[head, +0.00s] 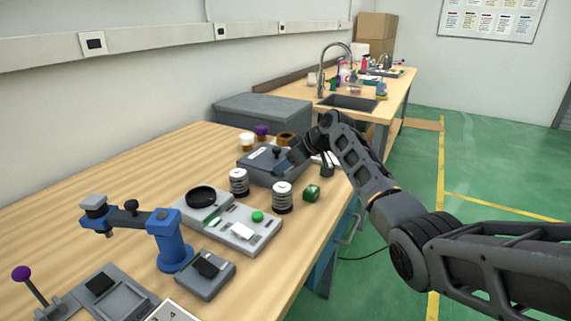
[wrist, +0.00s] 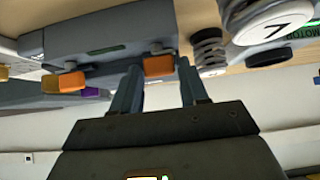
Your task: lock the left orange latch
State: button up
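A grey case (head: 262,172) lies on the bench in the head view, its orange latches not clearly visible there. My gripper (head: 284,166) is at the right part of this case, partly covering it. The wrist view is tilted nearly upside down and shows the case (wrist: 105,38) close up. One orange latch (wrist: 159,66) appears between the tips of my open gripper (wrist: 160,72), with gaps at both sides. Another orange latch (wrist: 64,82) sits farther left in that picture. I cannot tell which one the task calls left, or whether the fingers touch the latch.
Two spring-like cylinders (head: 239,182) (head: 282,197) and a green block (head: 312,193) stand close in front of the case. A grey scale-like device (head: 240,232) and a blue stand (head: 168,240) are nearer on the bench.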

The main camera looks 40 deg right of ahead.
jog(key=c, duration=0.7)
jog(key=shift+o, duration=0.2)
jog(key=shift+p, duration=0.35)
jog(key=m+h+p, duration=0.2)
jog(key=shift+a+r+m+t, duration=0.15)
jog(key=shift+a+m+t, duration=0.15)
jog(key=shift+m, duration=0.1)
jog(key=shift+m+h+p, duration=1.2)
jog(key=shift+m+p, duration=0.1)
jog(key=shift+m, duration=0.2)
jog(key=shift+f, duration=0.2)
jog(key=o, duration=1)
jog(key=shift+o, duration=0.2)
